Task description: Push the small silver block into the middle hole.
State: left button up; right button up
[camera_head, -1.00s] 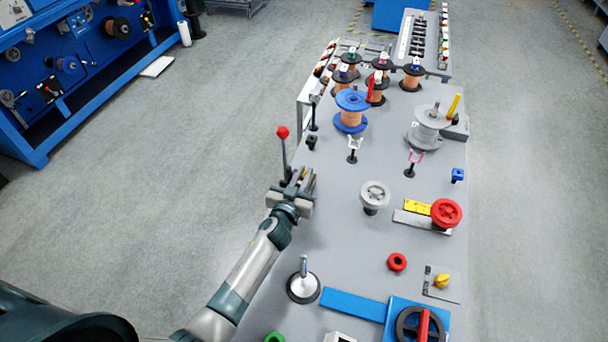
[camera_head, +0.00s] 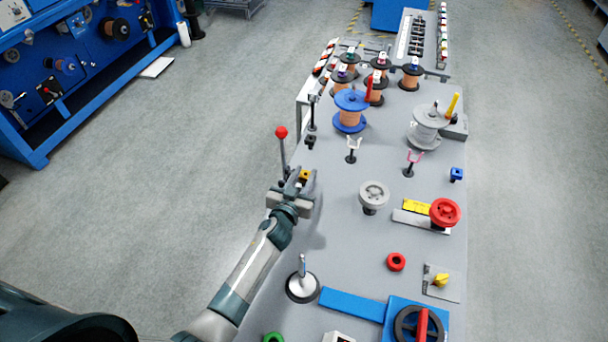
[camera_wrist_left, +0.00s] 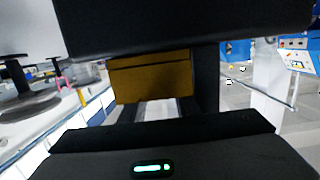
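My left gripper (camera_head: 301,184) is over the table's left edge, near the red-knobbed lever (camera_head: 281,133). Its fingers look spread. A small yellow-orange block (camera_head: 305,175) shows between or just beyond them. In the left wrist view this block (camera_wrist_left: 152,80) sits close to the upper dark part of the gripper, with a gap below it. I cannot tell if it touches a finger. I cannot pick out a small silver block or a middle hole; the gripper may hide them. My right gripper is not in view.
The grey table (camera_head: 340,240) carries a blue spool (camera_head: 350,120), a grey pulley (camera_head: 373,195), a red pulley (camera_head: 445,212) and a red ring (camera_head: 396,262). A silver post on a round base (camera_head: 302,287) stands at the near left. Two small forked stands are beyond the gripper.

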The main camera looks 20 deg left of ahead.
pick_arm(q)
jog(key=shift+a, duration=0.4)
jog(key=shift+s, duration=0.4)
jog(key=s+r+b, duration=0.2)
jog(key=s, duration=1.4)
jog(key=shift+s+r+b, duration=0.2)
jog(key=shift+r+b, duration=0.05)
jog(key=shift+b, duration=0.15)
